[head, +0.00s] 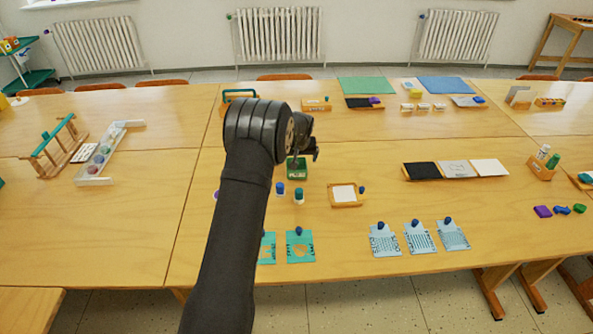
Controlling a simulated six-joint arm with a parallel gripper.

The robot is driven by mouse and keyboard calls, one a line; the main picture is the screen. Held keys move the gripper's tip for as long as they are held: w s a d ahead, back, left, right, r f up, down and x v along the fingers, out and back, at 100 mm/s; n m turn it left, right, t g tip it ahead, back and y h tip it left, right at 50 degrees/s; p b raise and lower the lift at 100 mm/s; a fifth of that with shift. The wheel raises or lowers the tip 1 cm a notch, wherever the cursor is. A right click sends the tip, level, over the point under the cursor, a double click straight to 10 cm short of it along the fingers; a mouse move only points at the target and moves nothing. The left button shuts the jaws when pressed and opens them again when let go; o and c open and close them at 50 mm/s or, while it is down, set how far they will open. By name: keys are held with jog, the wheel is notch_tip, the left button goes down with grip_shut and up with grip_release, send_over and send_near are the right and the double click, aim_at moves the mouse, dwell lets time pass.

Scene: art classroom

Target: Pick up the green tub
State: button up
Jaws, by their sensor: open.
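A small green open tub (297,172) stands on the wooden table near the middle of the head view. My gripper (308,154) is open just above and slightly behind it in the picture, with nothing seen between its fingers. The dark wrist and forearm hide the area left of the tub. The gap between fingertips and tub cannot be judged exactly.
Small bottles with blue and green caps (298,196) stand just in front of the tub. Teal cards (300,247) and light-blue cards (418,238) lie nearer the front edge. Bare table (365,145) lies right of the gripper.

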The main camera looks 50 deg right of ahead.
jog(key=shift+a+x, duration=0.15)
jog(key=shift+x, duration=1.45)
jog(key=shift+a+x, duration=0.15)
jog(key=shift+x, duration=1.4)
jog(key=shift+f, duration=0.1)
jog(key=shift+c, duration=0.5)
jog(key=c, duration=1)
